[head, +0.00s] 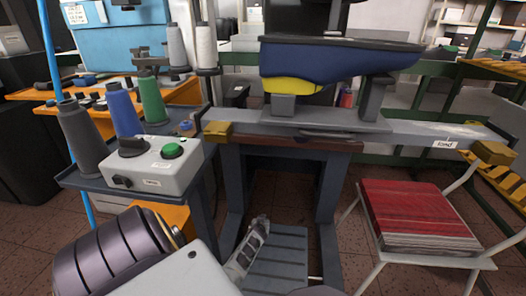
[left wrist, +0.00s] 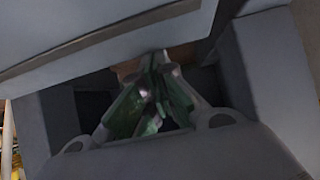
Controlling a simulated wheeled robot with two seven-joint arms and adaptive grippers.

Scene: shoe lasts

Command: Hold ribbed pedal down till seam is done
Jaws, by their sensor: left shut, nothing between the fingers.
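The ribbed pedal (head: 277,262) is a grey plate with raised ribs, low on the floor between the legs of the machine stand. My left gripper (head: 262,222) reaches in from the lower left beside the pedal's left edge. Its fingers are shut and empty; in the left wrist view the fingertips (left wrist: 160,66) meet among grey surfaces. I cannot tell whether they touch the pedal or whether it is pressed. No seam is discernible. My right gripper is not in view.
A grey control box (head: 155,165) with a green button and dark knob stands at left among thread cones (head: 123,110). A chair with a red stack (head: 415,212) stands at right. The stand's legs (head: 331,190) flank the pedal.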

